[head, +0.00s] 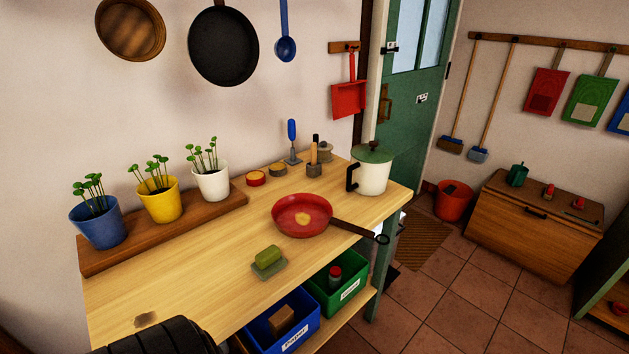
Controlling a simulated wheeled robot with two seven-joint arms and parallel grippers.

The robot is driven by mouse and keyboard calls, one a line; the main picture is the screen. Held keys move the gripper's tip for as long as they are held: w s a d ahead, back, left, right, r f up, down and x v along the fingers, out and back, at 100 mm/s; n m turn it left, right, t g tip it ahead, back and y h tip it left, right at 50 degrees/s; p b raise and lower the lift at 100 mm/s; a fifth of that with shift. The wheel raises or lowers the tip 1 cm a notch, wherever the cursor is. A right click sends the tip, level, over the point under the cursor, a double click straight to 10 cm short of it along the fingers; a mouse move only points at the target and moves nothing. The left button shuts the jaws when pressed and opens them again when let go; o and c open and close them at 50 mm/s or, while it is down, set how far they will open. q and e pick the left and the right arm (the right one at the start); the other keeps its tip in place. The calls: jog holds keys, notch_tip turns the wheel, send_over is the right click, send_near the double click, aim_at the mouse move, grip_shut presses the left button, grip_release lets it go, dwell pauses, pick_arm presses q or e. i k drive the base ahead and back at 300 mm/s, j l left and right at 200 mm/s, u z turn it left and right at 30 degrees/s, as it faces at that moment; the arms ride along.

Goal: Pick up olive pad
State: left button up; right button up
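An olive-green block (268,256), which looks like the olive pad, lies on a flat grey-green base (270,270) on the wooden worktop. It is near the front edge, left of and nearer than the red pan. Nothing touches it from above. Neither of my grippers shows in the head view, so I cannot see whether they are open or shut.
A red pan (290,228) with a dark handle stands behind the pad. Potted seedlings (160,200) stand on a board (110,258) at the back left, a white pot (372,174) at the right end. The worktop (190,285) left of the pad is mostly clear. Blue (300,330) and green (352,292) crates sit below.

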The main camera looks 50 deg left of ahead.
aim_at(269, 262)
jog(key=u, duration=1.45)
